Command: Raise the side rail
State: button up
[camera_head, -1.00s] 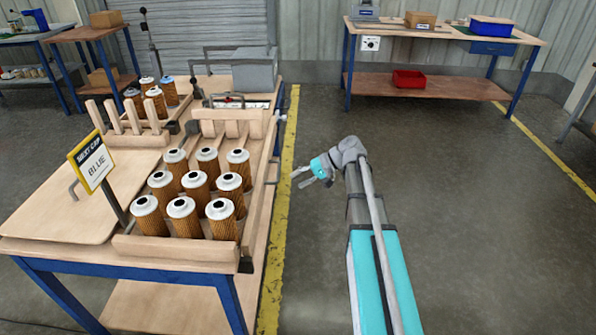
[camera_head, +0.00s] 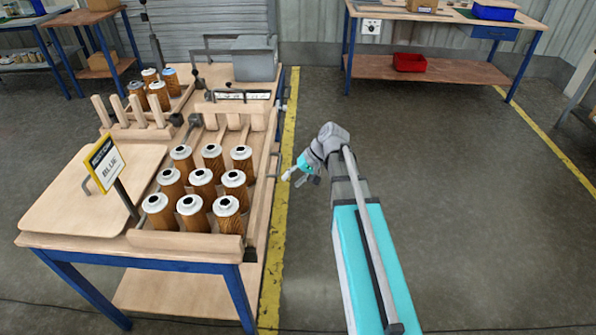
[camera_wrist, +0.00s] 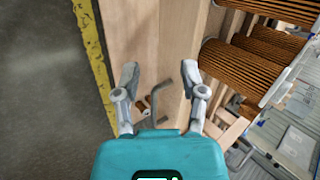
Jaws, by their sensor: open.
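The wooden side rail (camera_head: 258,203) runs along the right edge of the bench, beside the tray of cartridges. A bent grey rod handle (camera_head: 276,165) sticks out from its outer side. The handle (camera_wrist: 157,100) also shows in the wrist view, against pale wood. My gripper (camera_head: 299,181) is just right of the bench edge, close to the handle. In the wrist view my gripper (camera_wrist: 160,78) is open and empty, and the handle appears between its fingers. I cannot tell how far the handle lies beyond the fingertips.
Several white-capped brown filter cartridges (camera_head: 202,182) stand in rows left of the rail. A sign (camera_head: 104,162) reading BLUE stands at the left. A grey box (camera_head: 254,58) sits at the bench's far end. The floor right of the yellow line (camera_head: 281,235) is clear around my arm.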

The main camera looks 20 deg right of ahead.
jog(key=s+a+r+n+g+h+p, duration=0.1)
jog(key=s+r+h+p, duration=0.5)
jog(key=s+r+p, duration=0.4)
jog(key=shift+s+a+r+n+h+p, duration=0.15)
jog(key=shift+s+r+n+h+p, duration=0.2)
jog(key=shift+p, duration=1.7)
